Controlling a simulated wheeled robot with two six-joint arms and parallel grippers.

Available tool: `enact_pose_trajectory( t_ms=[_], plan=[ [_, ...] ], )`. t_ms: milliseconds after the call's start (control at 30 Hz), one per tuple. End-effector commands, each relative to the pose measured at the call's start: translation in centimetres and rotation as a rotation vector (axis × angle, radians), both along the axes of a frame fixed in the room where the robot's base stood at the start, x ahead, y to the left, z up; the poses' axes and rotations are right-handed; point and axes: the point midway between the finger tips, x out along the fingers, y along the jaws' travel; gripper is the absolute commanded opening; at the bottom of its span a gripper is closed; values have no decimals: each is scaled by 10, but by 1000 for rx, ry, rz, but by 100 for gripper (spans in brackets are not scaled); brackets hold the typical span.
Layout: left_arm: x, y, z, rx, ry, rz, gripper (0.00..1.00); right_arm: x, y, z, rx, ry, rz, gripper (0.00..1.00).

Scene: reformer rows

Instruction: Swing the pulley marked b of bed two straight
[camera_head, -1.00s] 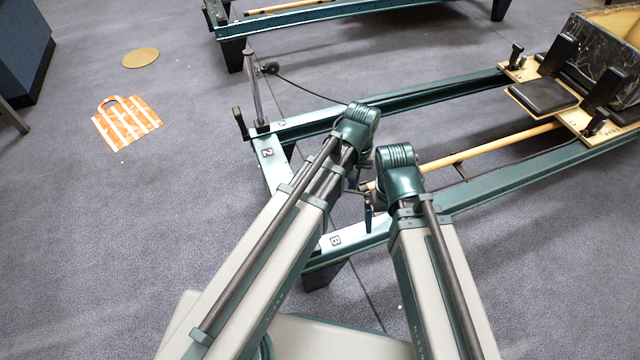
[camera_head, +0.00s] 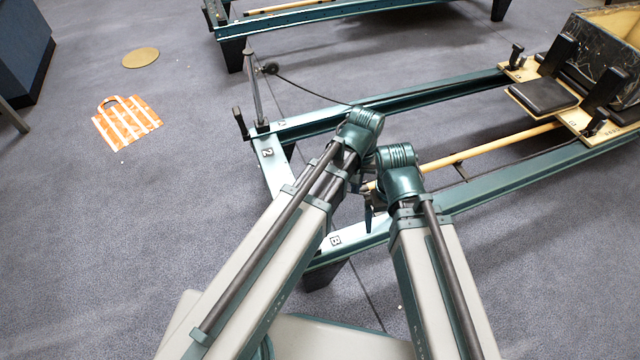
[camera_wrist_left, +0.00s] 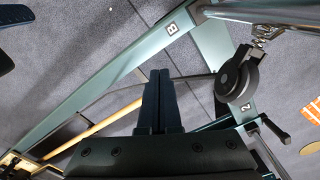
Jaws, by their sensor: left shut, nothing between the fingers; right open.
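The black pulley wheel (camera_wrist_left: 237,80) hangs from a chrome fitting in the left wrist view, near the frame corner between the B label (camera_wrist_left: 172,28) and the 2 label (camera_wrist_left: 245,108). Its cord runs left behind my fingers. My left gripper (camera_wrist_left: 160,78) is shut and empty, with its fingertips left of the wheel and apart from it in the picture. In the head view my arms hide this pulley; the B label (camera_head: 335,241) shows between them. My right gripper (camera_head: 369,212) is open, mostly hidden behind its wrist.
The other pulley (camera_head: 270,68) hangs on its post (camera_head: 256,88) at the A corner, with a cord running right. The carriage (camera_head: 545,95) stands at the right. A striped bag (camera_head: 127,121) lies on the floor. Another bed frame (camera_head: 330,12) is behind.

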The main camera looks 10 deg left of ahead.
Motion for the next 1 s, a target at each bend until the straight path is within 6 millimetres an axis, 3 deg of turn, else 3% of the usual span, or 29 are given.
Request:
enact_pose_trajectory(
  t_ms=[1000],
  plan=[
    [-13, -8, 0, 0, 0, 0, 0, 0, 0, 0, 0, 0, 0, 100]
  ],
)
